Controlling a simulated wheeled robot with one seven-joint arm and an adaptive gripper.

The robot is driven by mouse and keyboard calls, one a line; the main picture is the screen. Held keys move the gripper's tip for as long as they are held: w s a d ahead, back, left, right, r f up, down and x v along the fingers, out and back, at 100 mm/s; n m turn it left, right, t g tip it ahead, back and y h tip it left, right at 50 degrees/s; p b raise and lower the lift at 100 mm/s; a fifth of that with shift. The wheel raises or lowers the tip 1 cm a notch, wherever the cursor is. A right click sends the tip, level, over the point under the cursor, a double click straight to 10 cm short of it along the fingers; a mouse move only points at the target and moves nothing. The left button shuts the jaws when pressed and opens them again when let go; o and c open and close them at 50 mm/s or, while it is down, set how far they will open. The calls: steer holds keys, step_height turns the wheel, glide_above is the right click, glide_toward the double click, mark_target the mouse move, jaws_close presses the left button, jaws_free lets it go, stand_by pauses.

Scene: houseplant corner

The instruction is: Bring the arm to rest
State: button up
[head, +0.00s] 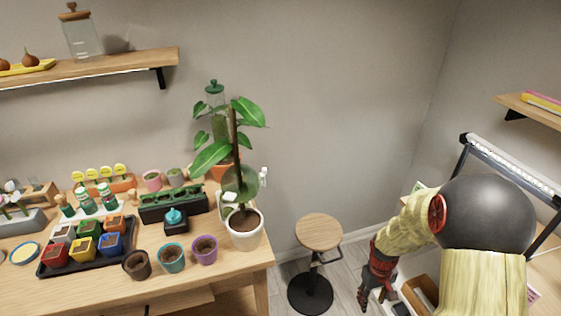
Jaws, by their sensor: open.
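My arm is at the right of the head view, folded so that its end hangs down. My gripper (366,300) points downward, to the right of the round stool (319,231) and clear of the plant table (262,262). It is open, and I see nothing held in it. The fingertips are small and dark here, near the bottom of the view.
The table on the left carries a black tray (44,271) of coloured pots, several loose pots and a tall plant (212,158) at its right end. A wooden shelf (120,63) is above. A second work surface (545,270) is behind my arm. Floor shows around the stool.

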steer(key=s+a+r+t+p, duration=0.1)
steer(key=s+r, duration=0.5)
steer(key=r, duration=0.7)
steer(key=s+a+r+m+t+p, duration=0.1)
steer(key=s+a+r+t, duration=0.2)
steer(key=r, duration=1)
steer(key=s+a+r+m+t+p, duration=0.1)
steer(key=s+a+r, duration=0.5)
steer(key=r, duration=0.7)
steer(key=s+t+p, duration=0.1)
steer(key=s, duration=0.1)
steer(key=shift+s+a+y, duration=0.25)
steer(key=shift+s+y, duration=0.05)
steer(key=shift+s, duration=0.1)
